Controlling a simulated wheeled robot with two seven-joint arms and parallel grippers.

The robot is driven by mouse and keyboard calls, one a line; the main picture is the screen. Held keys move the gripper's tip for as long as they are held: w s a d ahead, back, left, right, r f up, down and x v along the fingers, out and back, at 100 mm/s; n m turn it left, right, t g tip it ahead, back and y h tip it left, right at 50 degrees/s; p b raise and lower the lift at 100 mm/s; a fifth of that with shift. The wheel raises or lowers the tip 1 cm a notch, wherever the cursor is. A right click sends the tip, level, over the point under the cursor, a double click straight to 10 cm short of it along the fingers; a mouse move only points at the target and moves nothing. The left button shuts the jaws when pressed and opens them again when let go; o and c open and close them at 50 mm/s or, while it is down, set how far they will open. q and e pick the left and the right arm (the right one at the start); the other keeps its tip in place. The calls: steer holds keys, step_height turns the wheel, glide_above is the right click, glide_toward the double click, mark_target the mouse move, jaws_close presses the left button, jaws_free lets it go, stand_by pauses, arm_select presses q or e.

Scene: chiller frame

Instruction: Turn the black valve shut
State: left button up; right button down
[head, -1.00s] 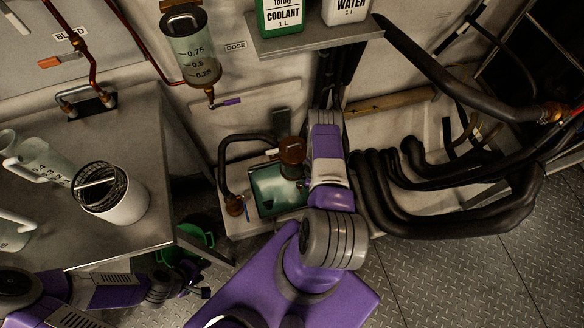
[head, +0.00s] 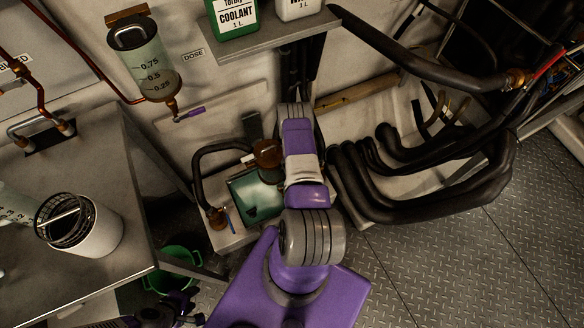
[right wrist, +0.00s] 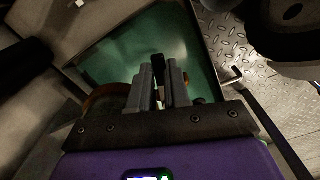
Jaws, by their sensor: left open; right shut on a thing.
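The black valve (right wrist: 158,66) shows in the right wrist view as a small dark handle between the fingertips. My right gripper (right wrist: 158,84) is shut on it, in front of a green surface. Most of the valve's body is hidden behind the fingers. In the head view my right arm reaches over the green tank, and its wrist hides the right gripper and the black valve. I cannot tell the handle's angle. My left gripper (head: 172,312) is at the bottom edge of the head view, below the green bucket, partly cut off and dark; it is open and empty.
The green tank (head: 254,204) has a brown-capped fitting and a black hose beside it. Thick black pipes (head: 430,208) run to the right. A metal table (head: 120,160) with a white cup (head: 100,230) is at left. A green bucket (head: 178,262) stands below. Floor at right is clear.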

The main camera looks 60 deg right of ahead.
steer(key=c, duration=1.1)
jaws_free()
arm_select(q)
steer(key=shift+r+p, duration=1.55)
arm_select(e)
steer(key=shift+r, duration=3.8)
